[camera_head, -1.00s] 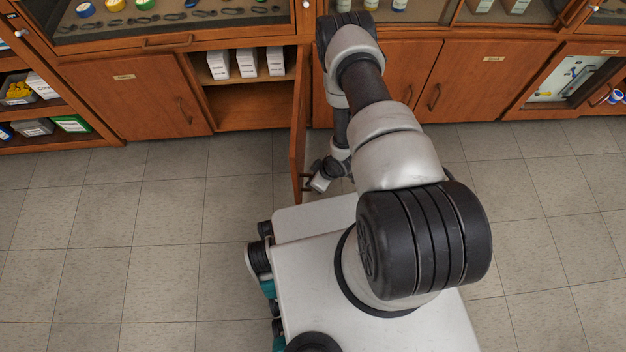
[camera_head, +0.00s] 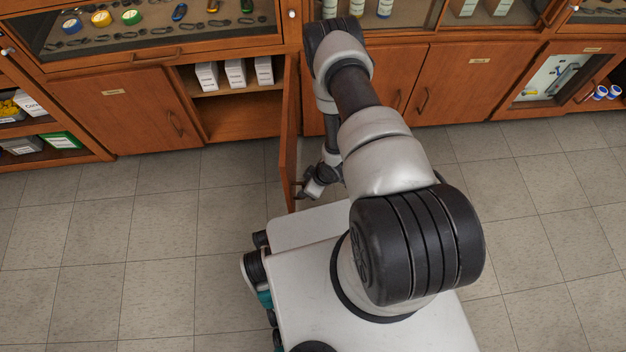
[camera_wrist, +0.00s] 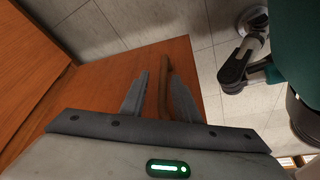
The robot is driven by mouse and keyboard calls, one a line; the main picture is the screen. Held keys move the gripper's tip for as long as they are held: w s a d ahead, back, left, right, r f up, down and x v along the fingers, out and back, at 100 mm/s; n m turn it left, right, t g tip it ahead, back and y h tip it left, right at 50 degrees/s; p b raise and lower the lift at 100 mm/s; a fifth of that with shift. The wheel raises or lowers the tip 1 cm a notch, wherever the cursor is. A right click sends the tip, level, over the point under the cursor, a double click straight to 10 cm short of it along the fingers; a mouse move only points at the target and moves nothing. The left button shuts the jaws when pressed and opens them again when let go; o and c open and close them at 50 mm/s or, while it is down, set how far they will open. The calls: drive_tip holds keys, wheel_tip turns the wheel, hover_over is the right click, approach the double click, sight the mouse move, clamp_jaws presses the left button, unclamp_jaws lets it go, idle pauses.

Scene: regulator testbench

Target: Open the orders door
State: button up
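A brown wooden cupboard door (camera_head: 288,140) stands swung out from the cabinet, seen nearly edge-on and roughly square to the front. Its label is not visible, so I cannot read whether it says orders. In the wrist view the door panel (camera_wrist: 100,88) fills the middle, with its brown bar handle (camera_wrist: 165,85) near the outer edge. My gripper (camera_wrist: 157,82) has its two grey fingers apart, one on each side of the handle, with a gap at least on the left. In the head view my gripper (camera_head: 306,190) is at the door's outer end, partly hidden by my arm.
The open compartment holds white boxes (camera_head: 235,74) on a shelf (camera_head: 240,91). A closed labelled door (camera_head: 125,105) is to its left, and another closed door (camera_head: 470,82) is to the right. The tiled floor (camera_head: 150,220) is clear at left and right.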

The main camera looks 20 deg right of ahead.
drive_tip(key=p+v, duration=0.5)
drive_tip(key=v, duration=1.1)
drive_tip(key=shift+r, duration=0.4)
drive_tip(key=shift+w+d, duration=0.1)
